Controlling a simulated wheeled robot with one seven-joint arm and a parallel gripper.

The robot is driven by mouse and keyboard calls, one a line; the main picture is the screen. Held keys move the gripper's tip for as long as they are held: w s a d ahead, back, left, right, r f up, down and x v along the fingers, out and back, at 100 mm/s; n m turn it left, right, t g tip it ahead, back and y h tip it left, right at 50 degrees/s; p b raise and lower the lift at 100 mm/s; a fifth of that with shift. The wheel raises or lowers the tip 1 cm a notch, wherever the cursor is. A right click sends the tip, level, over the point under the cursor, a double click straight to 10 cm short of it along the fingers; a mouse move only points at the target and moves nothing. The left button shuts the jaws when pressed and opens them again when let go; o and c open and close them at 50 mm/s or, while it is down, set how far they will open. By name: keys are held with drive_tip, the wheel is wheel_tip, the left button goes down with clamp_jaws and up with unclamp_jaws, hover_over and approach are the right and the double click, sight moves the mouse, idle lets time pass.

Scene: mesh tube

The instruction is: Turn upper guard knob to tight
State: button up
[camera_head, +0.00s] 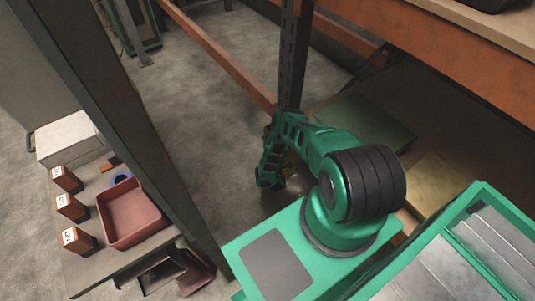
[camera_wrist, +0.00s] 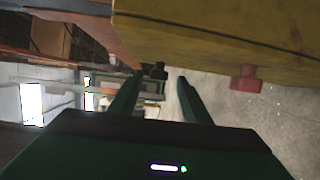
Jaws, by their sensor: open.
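In the wrist view my gripper (camera_wrist: 160,79) shows two green fingers standing apart, with nothing held between them. A red knob (camera_wrist: 246,78) sticks out below the lower edge of a yellow panel (camera_wrist: 225,35), to the right of the fingers and clear of them. A small dark part (camera_wrist: 157,71) shows near the fingertips; I cannot tell what it is or how far away it is. I cannot tell which of these is the upper guard knob. In the head view my green arm reaches away, and the fingers and any knob cannot be made out.
Orange shelf beams (camera_head: 455,62) and a dark upright post (camera_head: 291,60) stand close around my arm. A table at the left holds a red tray (camera_head: 130,222), several small orange-brown boxes (camera_head: 70,206) and a pale box (camera_head: 68,138). Grey floor (camera_head: 215,80) lies open beyond.

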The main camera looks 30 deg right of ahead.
drive_tip(key=v, duration=0.9)
drive_tip(key=shift+f, duration=0.15)
